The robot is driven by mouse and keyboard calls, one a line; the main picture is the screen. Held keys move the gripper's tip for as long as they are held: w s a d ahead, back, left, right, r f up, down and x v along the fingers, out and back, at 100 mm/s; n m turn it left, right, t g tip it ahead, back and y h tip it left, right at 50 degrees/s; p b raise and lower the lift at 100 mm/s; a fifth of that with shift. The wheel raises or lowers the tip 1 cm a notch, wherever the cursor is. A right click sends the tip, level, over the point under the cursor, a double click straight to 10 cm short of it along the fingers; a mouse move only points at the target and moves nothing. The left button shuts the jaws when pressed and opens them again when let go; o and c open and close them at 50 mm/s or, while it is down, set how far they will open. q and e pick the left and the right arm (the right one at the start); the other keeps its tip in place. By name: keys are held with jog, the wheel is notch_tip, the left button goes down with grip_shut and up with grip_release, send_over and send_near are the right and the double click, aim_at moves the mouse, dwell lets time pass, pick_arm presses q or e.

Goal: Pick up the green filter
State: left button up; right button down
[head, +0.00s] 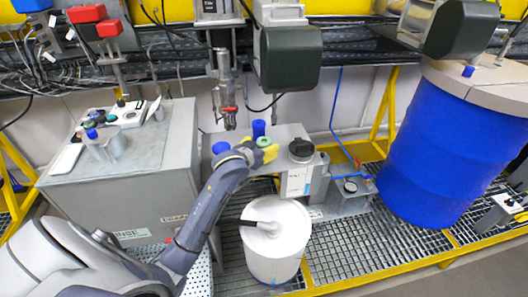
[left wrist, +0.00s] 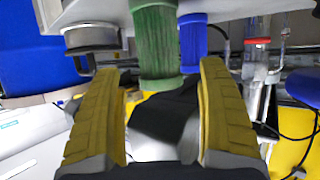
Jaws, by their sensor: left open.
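The green filter (left wrist: 157,40) is a ribbed green cylinder, seen at the top middle of the left wrist view. In the head view only a little of it (head: 264,142) shows, just behind the yellow fingers. My left gripper (head: 268,151) is over the grey box beside the filter. In the left wrist view its two yellow fingers (left wrist: 158,70) are spread apart, with the filter lying in the gap ahead of them. I cannot tell whether either finger touches it. My right gripper is in no view.
Blue cylinders (head: 221,147) (head: 258,129) stand close by on the grey box (head: 287,133); one blue cylinder (left wrist: 193,42) shows right beside the filter. A black-topped canister (head: 301,150) is just right of the gripper. A white drum (head: 277,250) stands below. A red-tipped tool (head: 229,110) hangs above.

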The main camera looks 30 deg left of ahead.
pick_arm(q)
jog(key=shift+x, duration=1.35)
jog(key=c, duration=1.3)
